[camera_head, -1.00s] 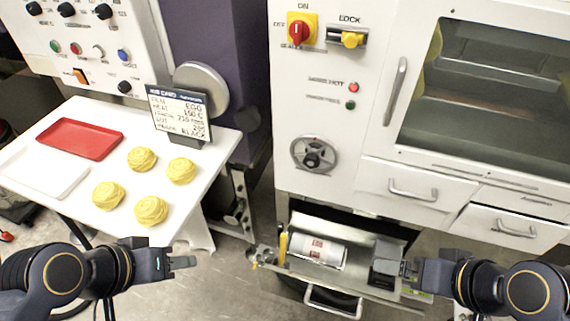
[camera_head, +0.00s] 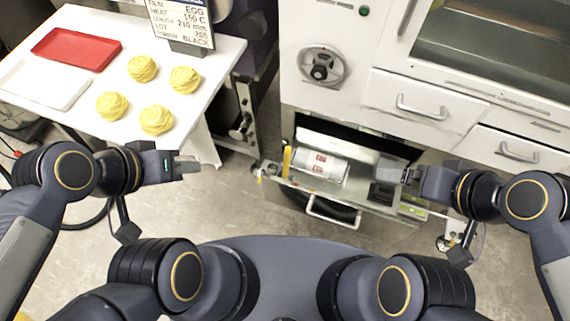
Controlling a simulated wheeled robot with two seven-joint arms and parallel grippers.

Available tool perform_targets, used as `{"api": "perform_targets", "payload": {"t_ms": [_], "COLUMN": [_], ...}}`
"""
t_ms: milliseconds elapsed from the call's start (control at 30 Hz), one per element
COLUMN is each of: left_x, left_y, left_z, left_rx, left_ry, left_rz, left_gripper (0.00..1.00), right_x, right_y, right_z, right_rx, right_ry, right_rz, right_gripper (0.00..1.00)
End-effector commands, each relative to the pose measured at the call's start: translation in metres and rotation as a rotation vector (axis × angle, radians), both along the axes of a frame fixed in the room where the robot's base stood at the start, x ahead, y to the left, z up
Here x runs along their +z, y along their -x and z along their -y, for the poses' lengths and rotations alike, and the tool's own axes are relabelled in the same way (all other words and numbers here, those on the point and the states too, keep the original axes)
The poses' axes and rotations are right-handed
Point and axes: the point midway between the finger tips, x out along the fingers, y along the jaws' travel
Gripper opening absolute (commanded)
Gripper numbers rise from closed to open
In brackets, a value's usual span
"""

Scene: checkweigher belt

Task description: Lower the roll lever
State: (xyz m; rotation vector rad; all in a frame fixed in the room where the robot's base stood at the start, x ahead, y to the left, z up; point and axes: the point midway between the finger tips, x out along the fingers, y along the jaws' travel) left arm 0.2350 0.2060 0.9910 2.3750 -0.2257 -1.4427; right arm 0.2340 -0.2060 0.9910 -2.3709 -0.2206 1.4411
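The opened roll compartment (camera_head: 335,215) sits low in the white machine, with a white printed roll (camera_head: 318,163) lying in it. A small upright yellow lever (camera_head: 287,160) stands at the left end of the roll; I take it for the roll lever. My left gripper (camera_head: 190,166) is in the air left of the lever, clearly apart from it, pointing right. My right gripper (camera_head: 408,175) points left at the compartment's right end, beside a dark block (camera_head: 384,193); I cannot tell whether they touch. The finger gap of both grippers is unclear.
A white table (camera_head: 215,60) at the left carries a red tray (camera_head: 75,48), a white tray (camera_head: 45,85), several yellow dough-like balls (camera_head: 156,119) and a sign (camera_head: 182,22). A handwheel (camera_head: 322,66) and drawers (camera_head: 425,100) are above the compartment.

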Motion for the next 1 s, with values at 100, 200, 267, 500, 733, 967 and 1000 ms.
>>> {"api": "perform_targets", "payload": {"t_ms": [100, 200, 267, 500, 733, 967, 1000], "left_x": [-0.017, -0.044, -0.064, -0.152, -0.210, -0.226, -0.226], "left_y": [-0.007, -0.020, -0.032, -0.082, -0.111, -0.119, -0.120], "left_z": [0.003, 0.009, 0.016, 0.061, 0.107, 0.125, 0.126], "left_rx": [-0.070, -0.214, -0.333, -0.884, -1.286, -1.435, -1.440], "left_ry": [-0.026, -0.085, -0.135, -0.393, -0.602, -0.687, -0.689], "left_rz": [0.018, 0.059, 0.096, 0.298, 0.468, 0.539, 0.542], "left_gripper": [0.14, 0.01, 0.00, 0.00, 0.00, 0.00, 0.00], "right_x": [-0.017, -0.043, -0.063, -0.141, -0.188, -0.199, -0.199], "right_y": [0.000, 0.000, 0.000, 0.000, 0.000, 0.000, 0.000], "right_z": [0.000, 0.000, 0.000, 0.000, 0.000, 0.000, 0.000], "right_rx": [0.000, 0.000, 0.000, 0.000, 0.000, 0.000, 0.000], "right_ry": [0.000, 0.000, 0.000, 0.000, 0.000, 0.000, 0.000], "right_rz": [0.000, 0.000, 0.000, -0.001, 0.000, 0.000, 0.000], "right_gripper": [0.97, 0.97, 0.97, 0.97, 0.97, 0.97, 0.97]}}
